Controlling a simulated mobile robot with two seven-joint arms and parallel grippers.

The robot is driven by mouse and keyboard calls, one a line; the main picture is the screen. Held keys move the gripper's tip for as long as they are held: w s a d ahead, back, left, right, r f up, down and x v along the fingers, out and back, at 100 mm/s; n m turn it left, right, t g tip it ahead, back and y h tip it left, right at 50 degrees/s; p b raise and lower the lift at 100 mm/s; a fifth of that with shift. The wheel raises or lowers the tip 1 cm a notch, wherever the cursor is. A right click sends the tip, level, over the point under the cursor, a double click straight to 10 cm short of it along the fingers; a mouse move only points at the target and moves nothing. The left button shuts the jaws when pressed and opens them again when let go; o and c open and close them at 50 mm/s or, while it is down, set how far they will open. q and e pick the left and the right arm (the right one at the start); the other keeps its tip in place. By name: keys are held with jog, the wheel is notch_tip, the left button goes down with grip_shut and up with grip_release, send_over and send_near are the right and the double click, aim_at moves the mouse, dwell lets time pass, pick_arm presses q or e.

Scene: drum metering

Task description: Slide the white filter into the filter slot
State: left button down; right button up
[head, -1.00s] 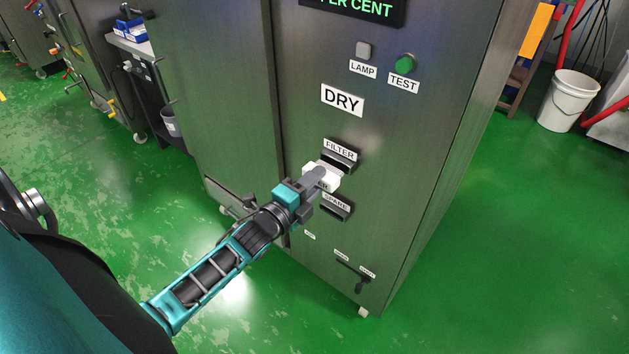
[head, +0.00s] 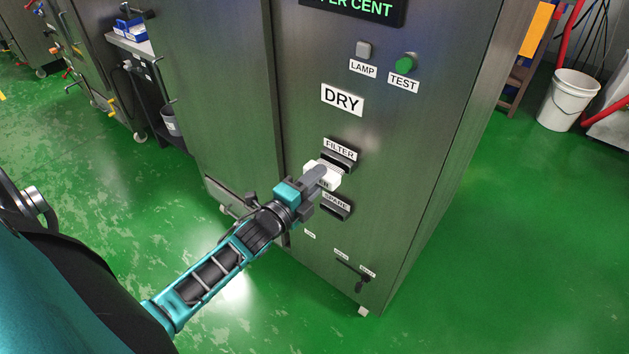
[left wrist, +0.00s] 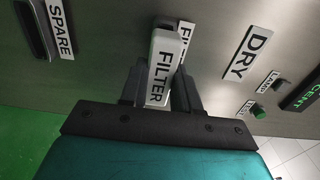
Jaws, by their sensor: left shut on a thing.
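The white filter (head: 326,173) is a white block with a FILTER label, held just in front of the grey cabinet (head: 300,110). My left gripper (head: 318,178) is shut on it. The filter also shows upright between the fingers in the left wrist view (left wrist: 164,66). The filter slot (head: 340,162) is a dark opening under a FILTER sign (head: 340,149). The filter covers the lower part of this slot in the head view and hides it in the left wrist view. I cannot tell whether its tip is inside. My right gripper is not in view.
A similar SPARE slot (head: 335,209) lies just below, and shows in the left wrist view (left wrist: 36,28). A DRY sign (head: 342,99), a lamp (head: 364,50) and a green TEST button (head: 405,65) are above. Green floor is free at right.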

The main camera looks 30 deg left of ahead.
pick_arm(q)
jog(key=shift+w+d+b, duration=0.15)
jog(key=shift+w+b, duration=0.3)
jog(key=shift+w, duration=1)
jog(key=c, duration=0.7)
grip_release()
jog(key=shift+c, duration=0.2)
jog(key=s+a, duration=0.1)
jog(key=s, duration=1.2)
jog(key=shift+p, duration=0.45)
jog(key=shift+w, duration=0.1)
